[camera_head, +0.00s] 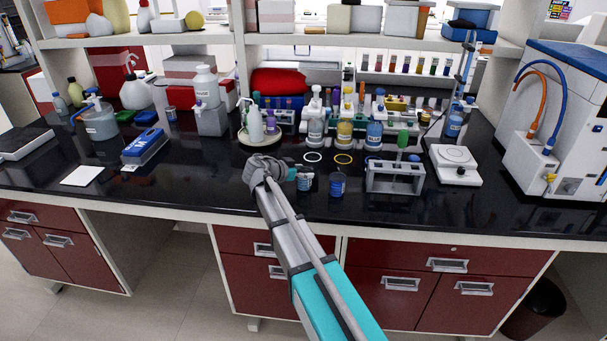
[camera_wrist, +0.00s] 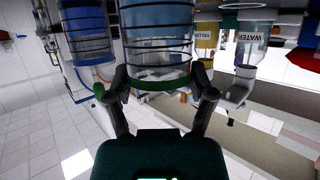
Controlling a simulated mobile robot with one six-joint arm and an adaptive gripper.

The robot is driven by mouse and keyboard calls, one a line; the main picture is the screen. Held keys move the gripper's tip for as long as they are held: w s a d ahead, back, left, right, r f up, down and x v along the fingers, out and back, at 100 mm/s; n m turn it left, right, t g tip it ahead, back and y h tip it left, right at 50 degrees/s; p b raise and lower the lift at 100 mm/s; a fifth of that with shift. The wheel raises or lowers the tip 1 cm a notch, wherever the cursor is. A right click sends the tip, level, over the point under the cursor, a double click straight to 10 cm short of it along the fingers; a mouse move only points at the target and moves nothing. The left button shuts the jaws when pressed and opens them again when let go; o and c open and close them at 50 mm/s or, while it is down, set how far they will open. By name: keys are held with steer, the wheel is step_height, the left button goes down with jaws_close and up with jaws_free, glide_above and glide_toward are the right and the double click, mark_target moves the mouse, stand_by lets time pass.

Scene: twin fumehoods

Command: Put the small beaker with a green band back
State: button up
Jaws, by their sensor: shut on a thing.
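The small beaker with the green band (camera_wrist: 158,42) is clear glass with dark lines and bluish contents. It fills the top middle of the wrist view, between the two fingers of my gripper (camera_wrist: 163,78), which is shut on it. The green band (camera_wrist: 143,85) shows at its near end. In the head view my gripper (camera_head: 287,171) is over the front of the black counter, with the held beaker (camera_head: 306,182) at its right. I cannot tell whether the beaker touches the counter.
A white ring (camera_head: 313,157), a yellow ring (camera_head: 343,159) and a blue ring (camera_head: 373,160) mark the counter, with wash bottles (camera_head: 345,132) behind. A grey tube rack (camera_head: 396,180) stands right. A round tray (camera_head: 252,141) is behind my gripper.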

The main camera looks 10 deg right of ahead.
steer(key=shift+f, duration=0.1)
steer(key=o, duration=1.1)
steer(key=shift+s+a+r, duration=0.1)
steer(key=shift+a+r, duration=0.1)
steer(key=shift+r, duration=0.1)
steer(key=shift+p+v, duration=2.25)
steer(key=shift+v, duration=3.5)
